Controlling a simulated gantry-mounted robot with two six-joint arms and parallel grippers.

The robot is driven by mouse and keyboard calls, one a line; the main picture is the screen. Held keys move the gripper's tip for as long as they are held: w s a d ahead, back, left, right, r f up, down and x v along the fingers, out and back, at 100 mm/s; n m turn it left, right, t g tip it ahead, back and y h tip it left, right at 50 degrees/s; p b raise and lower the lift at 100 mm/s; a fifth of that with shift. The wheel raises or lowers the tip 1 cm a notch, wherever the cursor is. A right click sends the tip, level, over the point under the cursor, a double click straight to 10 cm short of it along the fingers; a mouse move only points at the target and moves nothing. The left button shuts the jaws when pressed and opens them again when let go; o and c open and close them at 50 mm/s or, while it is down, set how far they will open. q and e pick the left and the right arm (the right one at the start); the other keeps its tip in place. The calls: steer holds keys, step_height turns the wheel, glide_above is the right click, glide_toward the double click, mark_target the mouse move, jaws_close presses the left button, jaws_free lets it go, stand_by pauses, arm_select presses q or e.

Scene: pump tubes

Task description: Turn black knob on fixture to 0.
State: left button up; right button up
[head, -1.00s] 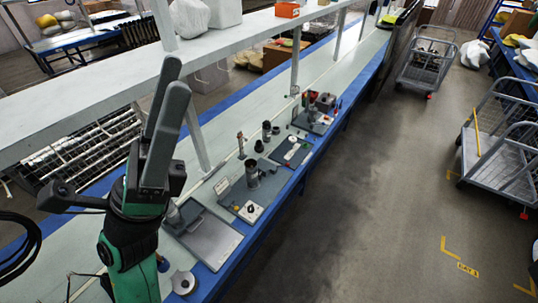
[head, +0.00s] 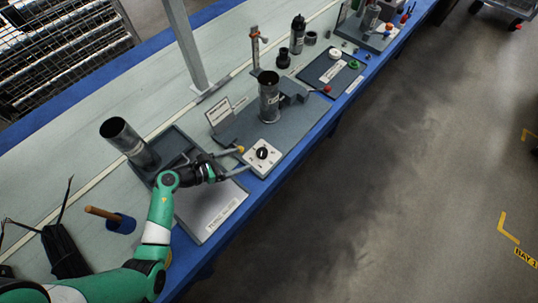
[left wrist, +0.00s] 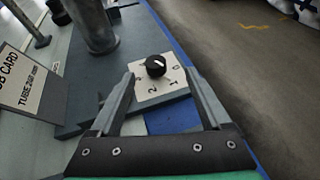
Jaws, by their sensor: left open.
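The black knob (head: 262,153) sits on a white dial plate on the grey fixture (head: 240,130), and it also shows in the left wrist view (left wrist: 156,65). The plate (left wrist: 150,92) carries printed numbers, with a 0 towards the right side. The knob has a white pointer mark, but I cannot tell for sure which number it points to. My left gripper (head: 242,160) is open and empty, just left of the knob in the head view. In the left wrist view its fingertips (left wrist: 159,77) lie either side of the knob, apart from it. My right gripper is not in view.
A metal cylinder (head: 269,98) stands on the fixture behind the knob. A sign card (head: 219,112) stands to its left. The blue bench edge (head: 262,186) runs in front.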

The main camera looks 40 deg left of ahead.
mark_target(261, 152)
arm_select(q)
steer(key=shift+s+f, duration=0.7)
steer(key=shift+f, duration=0.3)
steer(key=shift+a+r, duration=0.15)
steer(key=shift+a, duration=0.15)
steer(key=shift+w+a+r, duration=0.25)
steer(key=shift+w+a, duration=0.05)
steer(key=shift+w, duration=0.1)
steer(key=shift+w+f, duration=0.15)
steer(key=shift+w, duration=0.2)
steer(key=b+x, duration=0.5)
steer(key=x, duration=0.4)
steer(key=shift+w+d+f, duration=0.2)
steer(key=shift+w+f, duration=0.05)
steer(key=shift+w, duration=0.05)
steer(key=shift+w+d+f+b, duration=0.1)
steer(key=shift+w+d+b, duration=0.05)
steer(key=shift+w+b, duration=0.35)
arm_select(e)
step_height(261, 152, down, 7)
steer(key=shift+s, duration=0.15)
arm_select(q)
steer(key=shift+c, duration=0.3)
